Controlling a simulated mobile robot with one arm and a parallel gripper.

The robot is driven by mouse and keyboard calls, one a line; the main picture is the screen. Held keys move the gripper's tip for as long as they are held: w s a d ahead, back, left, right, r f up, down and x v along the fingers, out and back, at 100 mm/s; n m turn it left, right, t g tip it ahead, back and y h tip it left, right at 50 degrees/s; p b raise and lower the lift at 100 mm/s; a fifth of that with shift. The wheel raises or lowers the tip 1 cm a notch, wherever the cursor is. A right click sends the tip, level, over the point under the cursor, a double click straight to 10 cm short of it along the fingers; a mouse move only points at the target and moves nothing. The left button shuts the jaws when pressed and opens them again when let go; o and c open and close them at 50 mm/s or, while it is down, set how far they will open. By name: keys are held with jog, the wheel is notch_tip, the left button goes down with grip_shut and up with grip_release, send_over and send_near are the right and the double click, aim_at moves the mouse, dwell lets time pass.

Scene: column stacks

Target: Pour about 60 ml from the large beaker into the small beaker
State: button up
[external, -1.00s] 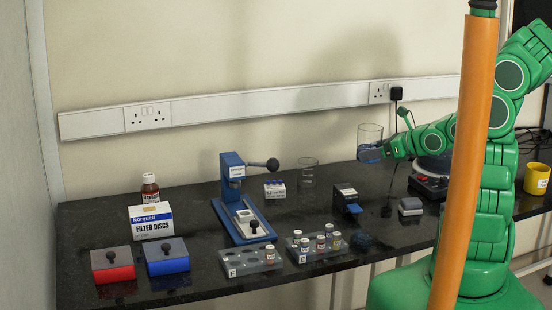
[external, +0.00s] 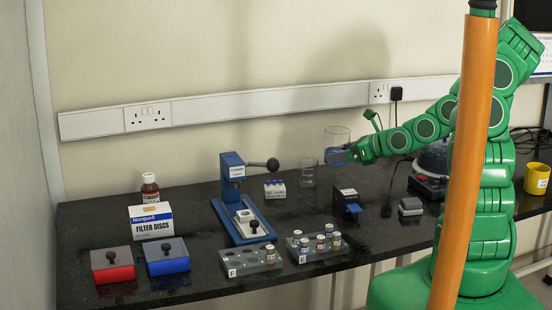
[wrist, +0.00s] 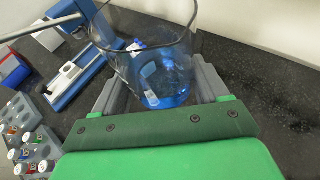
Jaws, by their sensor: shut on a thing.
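The large beaker (external: 337,136) is clear glass with blue liquid low inside. My gripper (external: 341,154) is shut on it and holds it upright or nearly so above the bench. In the wrist view, the large beaker (wrist: 140,40) stands between the two grey fingers of my gripper (wrist: 160,85), with the blue at its bottom. The small beaker (external: 308,174) is clear glass and stands on the bench, just left of and lower than the large beaker. It looks empty. I cannot make it out for sure in the wrist view.
A dark blue device (external: 347,204) stands to the right. Vial racks (external: 317,247) lie in front. Bare black bench (external: 290,215) lies between.

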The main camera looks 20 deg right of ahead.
jog(key=shift+m, duration=0.3)
jog(key=w+a+f, duration=0.1)
jog(key=a, duration=0.2)
jog(key=w+a+f, duration=0.2)
jog(key=a, duration=0.2)
jog(key=w+a+f, duration=0.1)
jog(key=a, duration=0.3)
jog(key=shift+w+a+f, duration=0.2)
jog(key=shift+a+f, duration=0.05)
jog(key=shift+f, duration=0.1)
jog(key=shift+w+a+f+t, duration=0.15)
jog(key=shift+a+f, duration=0.1)
jog(key=shift+a, duration=0.15)
jog(key=shift+w+a+f+t, duration=0.15)
jog(key=shift+a+f, duration=0.1)
jog(key=shift+a, duration=0.15)
